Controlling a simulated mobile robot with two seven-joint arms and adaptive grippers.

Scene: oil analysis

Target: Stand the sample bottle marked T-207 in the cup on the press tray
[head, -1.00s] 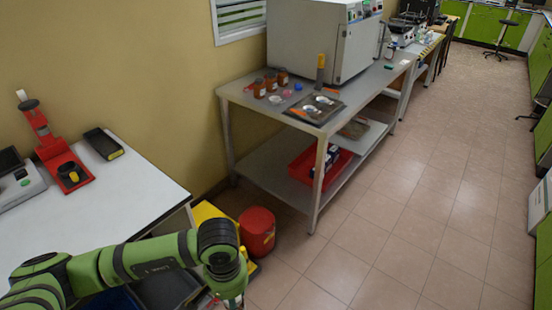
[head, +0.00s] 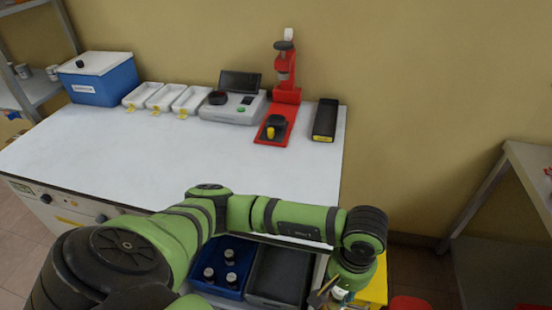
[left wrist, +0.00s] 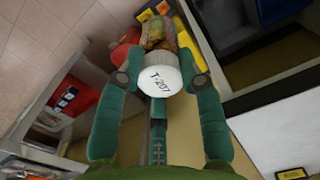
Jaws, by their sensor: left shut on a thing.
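My left gripper (left wrist: 162,82) is shut on the sample bottle, seen from its white cap (left wrist: 166,76) marked T-207. The bottle's body behind the cap looks amber with a label. In the head view my left gripper (head: 334,292) is low, in front of the bench's right front corner, and mostly hidden by its own wrist. The red press stands at the back right of the bench. The cup's inside is too small to make out. My right gripper is not in view.
A grey instrument (head: 235,108) stands left of the press, a black box (head: 325,120) right of it. White trays (head: 163,98) and a blue box (head: 100,80) are further left. The bench's front half (head: 130,160) is clear.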

